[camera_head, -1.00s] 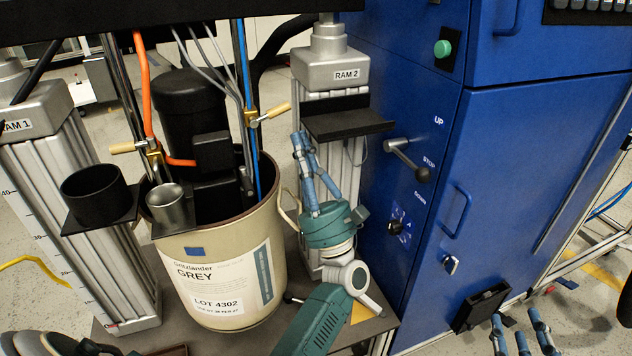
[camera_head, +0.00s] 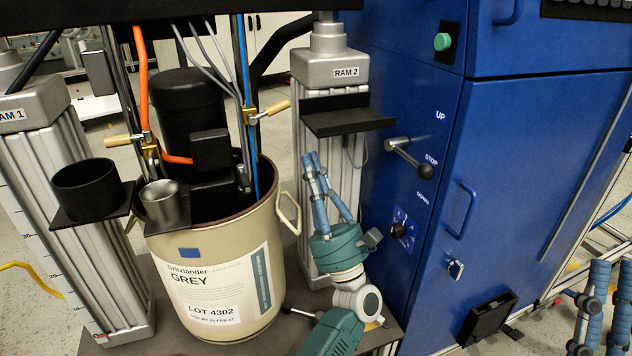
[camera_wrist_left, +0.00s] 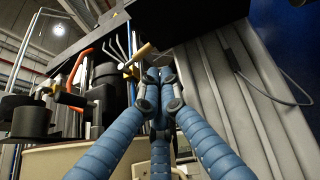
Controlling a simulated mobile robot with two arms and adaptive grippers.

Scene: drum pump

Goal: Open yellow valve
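Two brass valves with pale yellow handles are on the pump pipes. The right valve's handle (camera_head: 272,110) points right and slightly up, beside the blue hose; it also shows in the left wrist view (camera_wrist_left: 142,52), just beyond my fingertips. The left valve's handle (camera_head: 123,140) lies roughly level beside the orange hose; it shows in the left wrist view (camera_wrist_left: 70,99) too. My left gripper (camera_head: 311,160) points up in front of the RAM 2 column, below and right of the right valve. Its fingertips meet with nothing between them. My right gripper (camera_head: 608,268) is at the lower right, fingers apart and empty, partly cut off.
The cream drum (camera_head: 215,270) stands left of my left arm. A black shelf (camera_head: 345,118) on the RAM 2 column sits just above my left fingertips. The blue cabinet (camera_head: 520,190) with its black-knobbed lever (camera_head: 408,157) is on the right.

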